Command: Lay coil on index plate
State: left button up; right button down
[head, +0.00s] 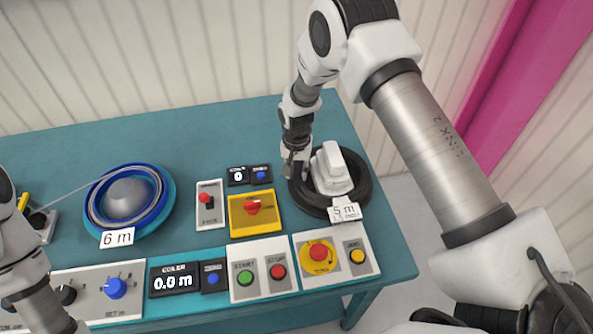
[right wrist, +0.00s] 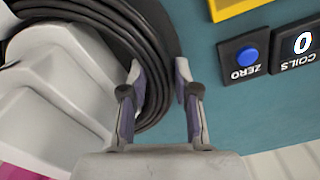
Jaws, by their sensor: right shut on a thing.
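A black cable coil (head: 361,189) lies at the right end of the table, around a white stepped block (head: 331,167). A label reading 5 m (head: 344,211) is at its front. My right gripper (head: 295,165) is at the coil's left side. In the right wrist view its fingers (right wrist: 158,95) straddle the edge of the black coil (right wrist: 120,30), shut on it. The white block (right wrist: 50,95) shows beside them. I cannot tell which thing is the index plate. My left arm shows at the lower left; its gripper is out of view.
A blue round dish (head: 167,208) with a grey dome and a 6 m label stands at left. A yellow plate (head: 239,212) with a red knob, a red-switch box (head: 208,217) and a counter reading 0 (head: 238,177) lie between. Button panels line the front edge. The back of the table is clear.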

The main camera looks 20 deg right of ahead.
dwell(0.3)
jog(key=shift+r+p, duration=1.2)
jog(key=shift+r, duration=0.45)
jog(key=shift+r+p, duration=1.65)
jog(key=shift+r, duration=0.65)
notch_tip(320, 180, up, 7)
jog(key=p, duration=0.5)
